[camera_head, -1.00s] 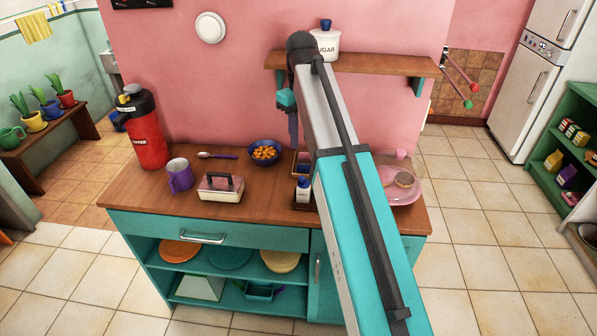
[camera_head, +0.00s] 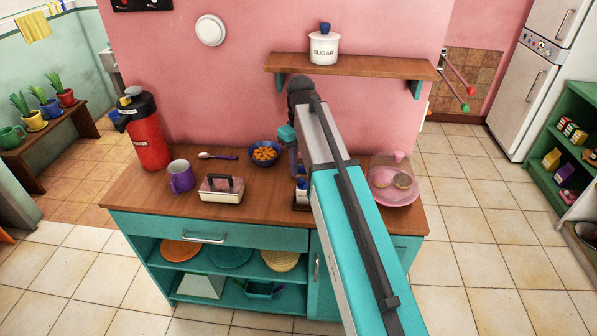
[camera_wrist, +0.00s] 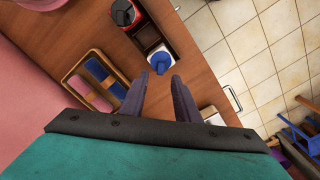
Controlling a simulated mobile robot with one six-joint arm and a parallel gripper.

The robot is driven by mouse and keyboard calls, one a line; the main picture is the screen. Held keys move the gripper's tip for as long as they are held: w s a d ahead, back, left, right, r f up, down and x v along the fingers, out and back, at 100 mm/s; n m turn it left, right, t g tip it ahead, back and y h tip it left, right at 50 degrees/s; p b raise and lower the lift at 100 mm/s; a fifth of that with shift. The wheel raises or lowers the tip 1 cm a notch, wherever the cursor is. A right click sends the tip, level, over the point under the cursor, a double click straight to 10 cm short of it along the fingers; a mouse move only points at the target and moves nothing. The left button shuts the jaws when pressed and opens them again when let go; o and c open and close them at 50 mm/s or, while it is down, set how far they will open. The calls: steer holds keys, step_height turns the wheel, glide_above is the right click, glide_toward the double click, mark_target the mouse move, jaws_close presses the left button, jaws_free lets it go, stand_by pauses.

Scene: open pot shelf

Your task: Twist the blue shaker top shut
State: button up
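The fingers look short of the top, with no contact seen. In the head view my gripper (camera_head: 297,163) is over the counter, partly hidden by my arm.
A red item with a dark top (camera_wrist: 122,12) stands beyond the shaker. A wooden tray (camera_wrist: 69,78) with blue and pink pieces lies to the left.

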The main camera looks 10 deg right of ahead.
mark_target(303, 182)
steer(key=shift+f+p, duration=0.4)
steer(key=shift+f, duration=1.45)
steer(key=shift+c, duration=0.2)
